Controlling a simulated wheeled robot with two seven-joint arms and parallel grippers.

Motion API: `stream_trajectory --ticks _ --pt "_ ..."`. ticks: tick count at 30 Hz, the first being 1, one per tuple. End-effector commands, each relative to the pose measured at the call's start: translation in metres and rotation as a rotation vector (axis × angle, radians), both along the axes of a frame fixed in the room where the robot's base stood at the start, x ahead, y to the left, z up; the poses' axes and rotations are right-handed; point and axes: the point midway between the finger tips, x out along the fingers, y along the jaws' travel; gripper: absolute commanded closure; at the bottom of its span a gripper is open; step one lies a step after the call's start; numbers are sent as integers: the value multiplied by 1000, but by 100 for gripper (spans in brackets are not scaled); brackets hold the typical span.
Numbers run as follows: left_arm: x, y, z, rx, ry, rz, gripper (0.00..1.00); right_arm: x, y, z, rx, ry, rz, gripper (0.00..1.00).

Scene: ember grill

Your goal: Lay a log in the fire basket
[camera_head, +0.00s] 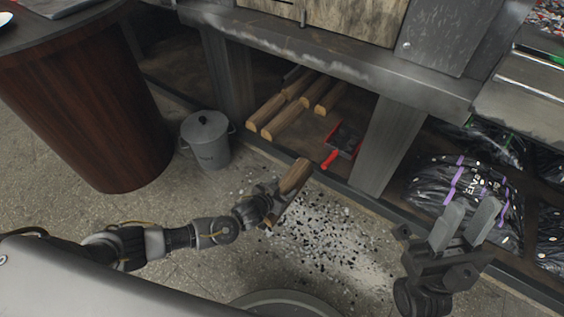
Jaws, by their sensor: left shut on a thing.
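My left gripper (268,198) is shut on a log (296,176), a brown split piece with pale cut ends. It holds the log tilted, above the speckled patch of floor in front of the grill's lower shelf. My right gripper (470,222) is at the right, empty, with its two fingers apart. Several more logs (283,118) lie stacked on the lower shelf under the grill. I cannot make out the fire basket for certain in this view.
A grey lidded bucket (206,138) stands left of the shelf. A red-handled dustpan (343,141) lies beside the logs. Black bags with purple bands (462,187) lie on the right. A dark round wooden table (85,100) is at the left. Light and dark bits (318,235) litter the floor.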

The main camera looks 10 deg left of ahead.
Motion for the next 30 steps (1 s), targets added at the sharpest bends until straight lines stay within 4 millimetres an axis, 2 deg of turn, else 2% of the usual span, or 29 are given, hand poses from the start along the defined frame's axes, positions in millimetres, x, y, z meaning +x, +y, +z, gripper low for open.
stream_trajectory --ticks 1,8,14,20,25,30 --pt "6 0 9 -6 -8 8 92 0 0 0 0 2 0 64" --pt "20 3 33 -6 -7 45 92 1 0 0 -1 -1 -2 64" --pt "37 9 68 -7 -9 91 92 0 0 0 -1 -1 -1 64" --pt "57 19 123 -8 -11 158 92 0 0 0 0 0 -1 64" --pt "70 34 188 -10 -12 230 92 0 0 0 0 0 -1 64" --pt "71 48 246 -13 -9 285 92 0 0 0 0 0 0 64"
